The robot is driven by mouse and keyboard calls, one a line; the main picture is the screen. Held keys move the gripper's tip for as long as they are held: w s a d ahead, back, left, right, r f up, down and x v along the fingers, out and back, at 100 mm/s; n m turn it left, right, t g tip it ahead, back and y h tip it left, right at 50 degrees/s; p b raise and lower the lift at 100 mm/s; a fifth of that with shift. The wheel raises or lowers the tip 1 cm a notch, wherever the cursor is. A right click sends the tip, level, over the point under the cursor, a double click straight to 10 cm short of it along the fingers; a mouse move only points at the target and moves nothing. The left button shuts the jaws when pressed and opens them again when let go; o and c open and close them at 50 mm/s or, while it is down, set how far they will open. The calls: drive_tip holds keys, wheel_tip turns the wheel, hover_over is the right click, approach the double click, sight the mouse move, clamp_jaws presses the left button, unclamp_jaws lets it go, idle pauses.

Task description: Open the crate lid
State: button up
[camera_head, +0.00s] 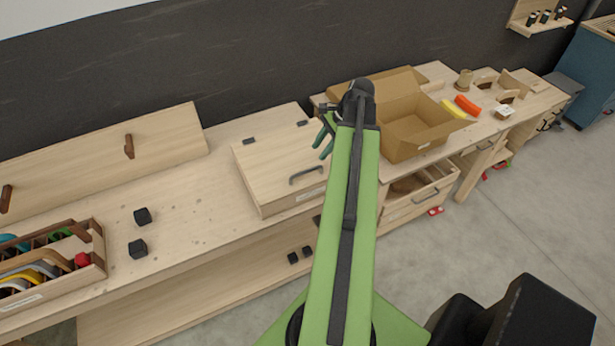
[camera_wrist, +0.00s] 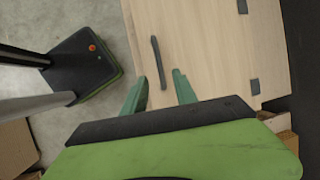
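The crate (camera_head: 265,197) is a pale wooden box on the workbench, and its flat lid (camera_head: 270,153) is closed. A dark bar handle (camera_head: 306,175) sits near the lid's front edge. In the wrist view the lid (camera_wrist: 205,50) fills the middle, with the handle (camera_wrist: 156,58) lengthwise ahead of the fingers. My gripper (camera_head: 324,137) has green fingers and is over the right part of the lid in the head view. In the wrist view my gripper (camera_wrist: 160,88) is open, with the handle's near end between the spread fingertips. I cannot tell whether they touch it.
An open cardboard box (camera_head: 405,135) stands close to the right of the crate. A wooden tray of tools (camera_head: 95,262) and two black blocks (camera_head: 138,249) are on the left. The bench between the blocks and crate is clear.

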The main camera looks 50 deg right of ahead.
sight(309, 170)
drive_tip(key=b+x, duration=0.7)
drive_tip(key=x, duration=0.3)
drive_tip(key=shift+d, duration=0.1)
drive_tip(key=shift+r, duration=0.1)
clamp_jaws()
drive_tip(key=shift+r, duration=0.1)
idle(0.4)
idle(0.3)
